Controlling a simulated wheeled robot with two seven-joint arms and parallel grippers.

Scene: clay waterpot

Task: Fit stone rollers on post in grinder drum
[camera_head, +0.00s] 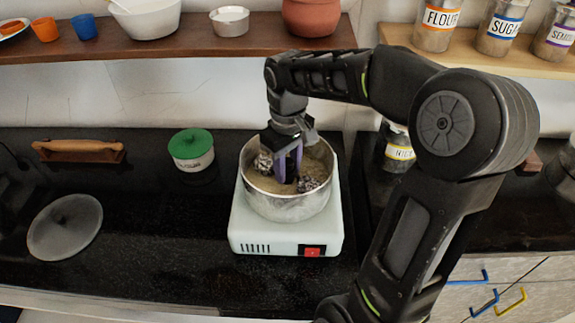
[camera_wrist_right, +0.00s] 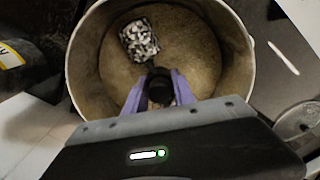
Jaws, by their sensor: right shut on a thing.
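The grinder drum (camera_head: 290,208) is a round metal pot on a white base (camera_head: 285,237) with a red switch (camera_head: 312,251). My right gripper (camera_head: 287,178) reaches down into the drum with its purple fingers. In the right wrist view the gripper (camera_wrist_right: 158,85) is shut on the black hub (camera_wrist_right: 159,88) of the stone rollers. One speckled black-and-white roller (camera_wrist_right: 139,40) shows there, inside the drum outline. In the head view, speckled rollers show on both sides of the fingers, left (camera_head: 263,163) and right (camera_head: 309,184). The post is hidden, so I cannot tell whether the hub is on it.
A green-lidded jar (camera_head: 191,150), a rolling pin on its stand (camera_head: 78,151) and a round grey lid (camera_head: 65,227) are on the black counter. A rice jar (camera_head: 398,155) stands behind my right arm. Shelves with bowls and jars (camera_head: 438,22) run above.

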